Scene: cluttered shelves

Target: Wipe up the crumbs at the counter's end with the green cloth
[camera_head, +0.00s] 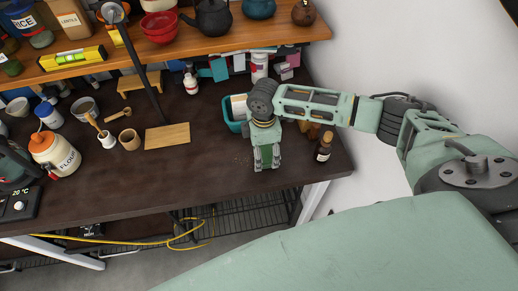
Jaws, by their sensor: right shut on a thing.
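My right gripper (267,163) points down over the right end of the dark counter (215,178). It is shut on the green cloth (266,153), which shows as a darker green patch between the pale green fingers. Most of the cloth is hidden by the fingers, and I cannot tell whether it touches the counter. A few small crumbs (240,159) lie on the counter just left of the gripper. Any crumbs under or behind the gripper are hidden. My left gripper is not in view.
A brown bottle (323,150) stands right of the gripper near the counter's end. A teal bin (234,122) is behind it, partly hidden by my arm. A wooden board (167,136) lies to the left. The front counter strip between is clear. A loaded shelf (230,40) runs above the back.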

